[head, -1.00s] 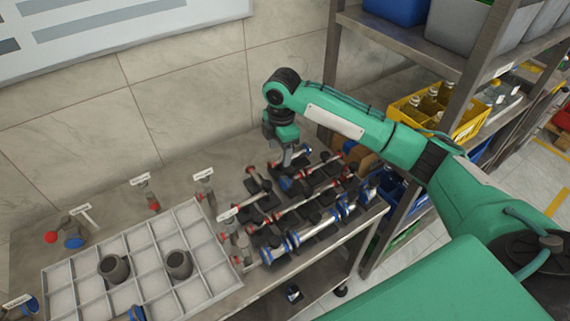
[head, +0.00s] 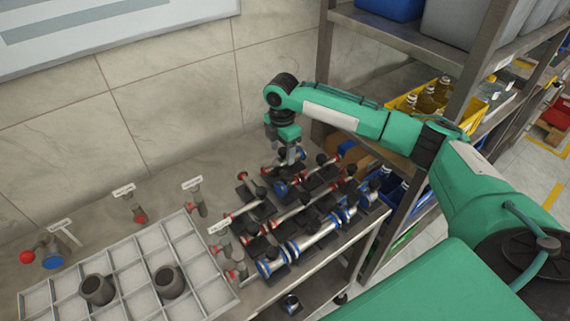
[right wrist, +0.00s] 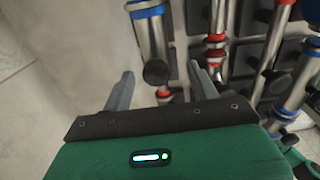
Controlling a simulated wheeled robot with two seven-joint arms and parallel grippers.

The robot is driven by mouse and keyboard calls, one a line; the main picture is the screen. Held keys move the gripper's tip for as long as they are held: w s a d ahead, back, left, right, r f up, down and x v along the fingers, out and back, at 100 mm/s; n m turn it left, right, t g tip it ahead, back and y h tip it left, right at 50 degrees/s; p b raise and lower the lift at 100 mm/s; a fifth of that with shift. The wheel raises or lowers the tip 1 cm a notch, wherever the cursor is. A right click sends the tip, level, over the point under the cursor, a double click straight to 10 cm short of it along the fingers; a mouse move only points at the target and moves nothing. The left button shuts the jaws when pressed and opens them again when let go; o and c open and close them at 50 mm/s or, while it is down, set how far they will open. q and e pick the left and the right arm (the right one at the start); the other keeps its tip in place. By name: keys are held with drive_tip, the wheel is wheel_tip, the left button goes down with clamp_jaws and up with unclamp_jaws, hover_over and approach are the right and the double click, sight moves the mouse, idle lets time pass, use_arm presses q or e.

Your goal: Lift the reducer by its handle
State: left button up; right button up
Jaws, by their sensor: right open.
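The reducer looks to be the silver pipe piece (right wrist: 150,36) in the right wrist view, with a wide blue-ringed end and a narrower red-ringed end. Its black knob handle (right wrist: 157,73) shows between the fingers. My right gripper (head: 290,161) is over the far side of the rack, pointing down. In the right wrist view the open fingers (right wrist: 160,72) stand either side of the knob, with gaps. Whether they are level with it is unclear. My left gripper is not in view.
Other silver pipes (head: 312,240) with red or blue rings and black knobs lie close by on dark holders. A compartment tray (head: 150,243) with two dark cups stands at left. Shelving (head: 398,40) stands at right, near my arm. The wall is behind.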

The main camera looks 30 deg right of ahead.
sight(283, 158)
drive_tip(key=f, duration=0.5)
drive_tip(key=shift+w+d+f+p, duration=0.1)
drive_tip(key=shift+w+d+p, duration=0.1)
drive_tip(key=shift+d+p, duration=0.1)
drive_tip(key=shift+c, duration=0.2)
clamp_jaws()
